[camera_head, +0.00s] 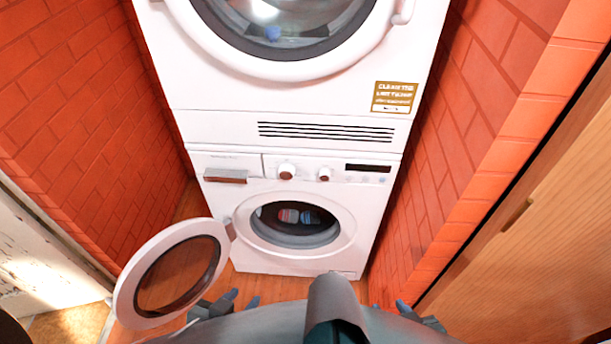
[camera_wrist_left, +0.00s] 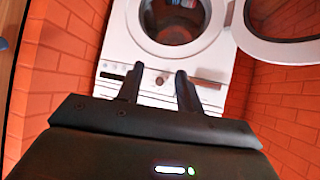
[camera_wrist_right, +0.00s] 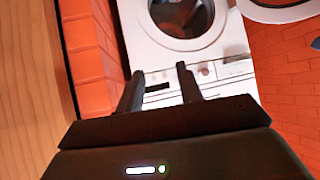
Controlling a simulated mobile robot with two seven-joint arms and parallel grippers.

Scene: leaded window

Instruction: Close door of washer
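The white washer (camera_head: 365,200) stands at the bottom of a stack, its round drum opening (camera_head: 296,241) uncovered, with coloured items inside. Its round door (camera_head: 123,292), a white ring with dark glass, is swung wide open to the left on its hinge. My left gripper (camera_head: 243,298) is open and empty, low in the head view, right of the door and apart from it. My right gripper (camera_head: 389,306) is open and empty, further right. Both wrist views look upside down at the washer; the door shows in the left wrist view (camera_wrist_left: 262,50) and partly in the right wrist view (camera_wrist_right: 268,15).
A white dryer (camera_head: 215,95) with its round door shut is stacked above the washer. Red brick walls (camera_head: 60,90) close in on both sides. A wooden door (camera_head: 530,230) is at right and a worn white panel (camera_head: 40,260) at left. Open floor is narrow.

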